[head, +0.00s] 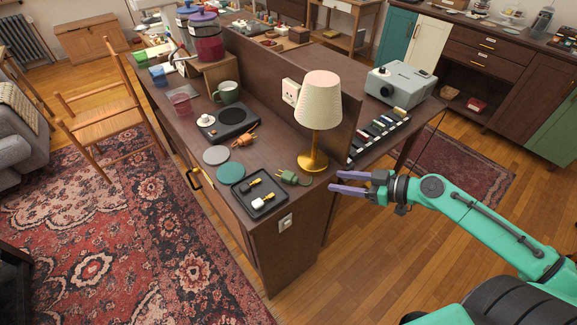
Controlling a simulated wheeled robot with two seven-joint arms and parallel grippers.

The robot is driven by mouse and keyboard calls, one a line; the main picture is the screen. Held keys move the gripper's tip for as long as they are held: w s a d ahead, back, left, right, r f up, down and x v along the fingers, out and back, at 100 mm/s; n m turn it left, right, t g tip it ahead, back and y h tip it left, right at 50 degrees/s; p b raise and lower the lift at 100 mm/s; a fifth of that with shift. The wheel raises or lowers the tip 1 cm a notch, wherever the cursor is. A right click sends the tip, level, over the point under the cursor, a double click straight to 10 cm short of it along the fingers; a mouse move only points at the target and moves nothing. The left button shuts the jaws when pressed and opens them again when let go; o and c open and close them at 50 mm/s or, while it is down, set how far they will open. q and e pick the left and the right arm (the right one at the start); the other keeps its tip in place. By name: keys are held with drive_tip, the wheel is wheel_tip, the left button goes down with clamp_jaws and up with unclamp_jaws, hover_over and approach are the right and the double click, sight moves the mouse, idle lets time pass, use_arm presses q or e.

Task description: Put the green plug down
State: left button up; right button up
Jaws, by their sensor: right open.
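The green plug (290,178) lies on the dark wooden counter (300,212) near its front right edge. It is between the black tray and the base of the lamp. My right gripper (335,182) has purple fingers spread apart with nothing between them. It is just to the right of the green plug, apart from it, at the counter's edge. My left gripper is not in view.
A black tray (271,206) with small plugs is left of the green plug. A lamp (318,110) with a gold base stands behind it. An orange plug (245,137), green coaster (231,172) and grey coaster (216,155) lie farther left. A wall socket (291,92) is on the upright panel.

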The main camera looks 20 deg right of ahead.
drive_tip(key=a, duration=0.2)
drive_tip(key=b, duration=0.3)
approach(294, 177)
drive_tip(key=w+a, duration=0.1)
drive_tip(key=w, duration=0.1)
drive_tip(key=shift+w+a+f+y+p, duration=0.35)
drive_tip(key=shift+w+a+f, duration=0.3)
drive_tip(key=shift+w+a, duration=0.15)
drive_tip(key=x, duration=0.1)
drive_tip(key=p+x, duration=0.1)
drive_tip(key=x, duration=0.1)
drive_tip(key=p+x, duration=0.1)
drive_tip(key=x, duration=0.1)
drive_tip(key=shift+a+f, duration=0.1)
drive_tip(key=shift+f, duration=0.2)
drive_tip(key=shift+w+a+f, duration=0.15)
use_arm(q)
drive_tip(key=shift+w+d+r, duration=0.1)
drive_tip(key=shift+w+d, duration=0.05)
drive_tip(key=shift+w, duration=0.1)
use_arm(e)
clamp_jaws()
